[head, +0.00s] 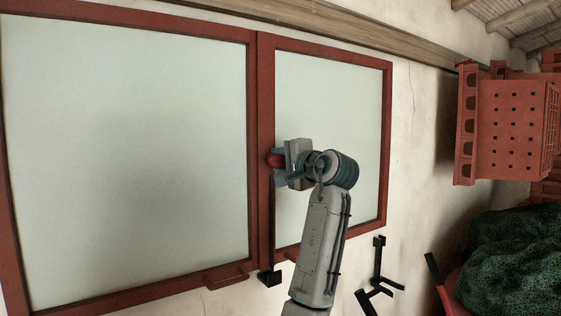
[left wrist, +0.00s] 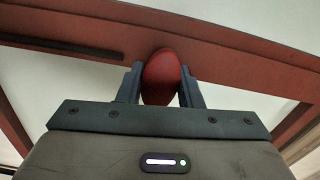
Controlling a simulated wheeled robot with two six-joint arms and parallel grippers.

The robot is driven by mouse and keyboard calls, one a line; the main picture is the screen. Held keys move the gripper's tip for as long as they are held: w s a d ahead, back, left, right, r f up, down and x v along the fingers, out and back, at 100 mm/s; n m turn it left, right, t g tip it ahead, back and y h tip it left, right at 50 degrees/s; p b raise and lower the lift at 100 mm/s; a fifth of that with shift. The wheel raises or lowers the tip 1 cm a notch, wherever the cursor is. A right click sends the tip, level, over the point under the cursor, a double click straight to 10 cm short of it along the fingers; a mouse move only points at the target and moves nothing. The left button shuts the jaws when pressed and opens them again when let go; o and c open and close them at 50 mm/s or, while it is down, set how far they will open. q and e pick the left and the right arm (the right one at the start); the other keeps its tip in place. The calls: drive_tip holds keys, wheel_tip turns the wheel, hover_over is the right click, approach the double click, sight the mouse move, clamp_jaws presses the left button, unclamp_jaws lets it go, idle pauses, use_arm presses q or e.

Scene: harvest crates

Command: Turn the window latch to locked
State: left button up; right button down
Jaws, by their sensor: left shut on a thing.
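The window (head: 262,120) has two pale panes in a dark red frame. A round red knob (head: 274,160), which looks like the latch handle, sits at the middle upright of the frame. A thin dark bar (head: 272,225) runs along that upright from near the knob to a black block (head: 270,278). My left gripper (head: 277,162) is shut on the red knob. In the left wrist view the knob (left wrist: 160,75) sits between both fingers, in front of the red frame, with a dark bar (left wrist: 65,46) to its left. The join between knob and bar is hidden. My right gripper is out of view.
A red crate (head: 510,125) is at the upper right. Dark green leafy produce (head: 515,255) lies at the lower right. Black brackets (head: 378,265) stand out near the wall, right of my left arm. A red handle-like piece (head: 228,274) is on the lower frame.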

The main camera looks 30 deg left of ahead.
use_arm(q)
drive_tip(key=o, duration=1)
drive_tip(key=shift+c, duration=0.2)
drive_tip(key=shift+s+d+f+b, duration=0.15)
drive_tip(key=shift+d+b, duration=0.2)
drive_tip(key=shift+d, duration=0.15)
drive_tip(key=b+v, duration=0.3)
drive_tip(key=v, duration=0.6)
drive_tip(key=shift+s+d+b, duration=0.15)
drive_tip(key=shift+d+b, duration=0.2)
